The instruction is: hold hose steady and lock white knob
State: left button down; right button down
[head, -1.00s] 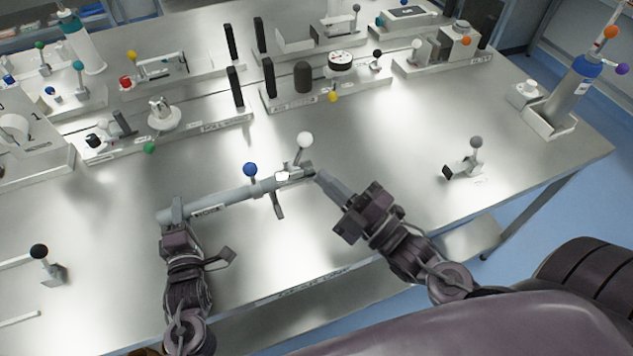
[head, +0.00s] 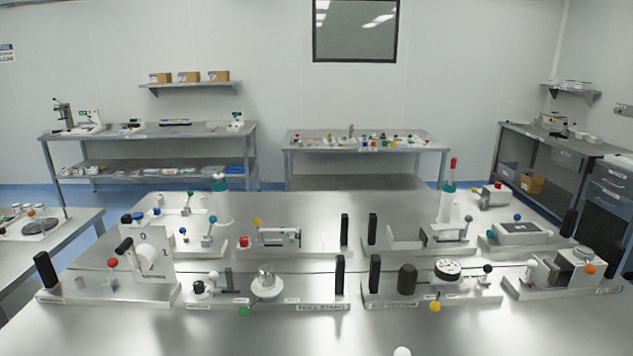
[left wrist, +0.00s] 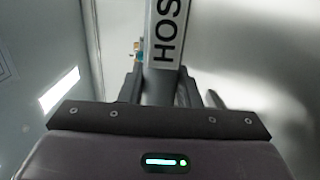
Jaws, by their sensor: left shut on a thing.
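In the left wrist view, the hose (left wrist: 165,32) is a grey tube with a white label whose visible letters read "HOS". My left gripper (left wrist: 161,88) is shut on the hose, with one finger on each side of it. In the head view only the top of a white ball knob (head: 402,351) shows at the bottom edge. The hose, the rest of the knob and both my grippers are below the head view. My right gripper is in neither view.
Fixtures with coloured ball knobs stand in rows on the steel table (head: 330,335). A white box marked 0 and 1 (head: 152,250) is at the left. The strip in front of the fixtures is clear. Other benches stand along the back wall.

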pick_arm(q)
jog(key=shift+s+f, duration=0.1)
jog(key=shift+f, duration=0.2)
jog(key=c, duration=1.3)
grip_release()
jog(key=shift+c, duration=0.2)
jog(key=o, duration=0.3)
jog(key=shift+r, duration=0.2)
jog(key=shift+o, duration=0.2)
jog(key=s, duration=0.8)
jog(key=s+a, duration=0.1)
jog(key=s, duration=0.2)
jog(key=shift+s, duration=0.4)
jog(key=shift+f, duration=0.1)
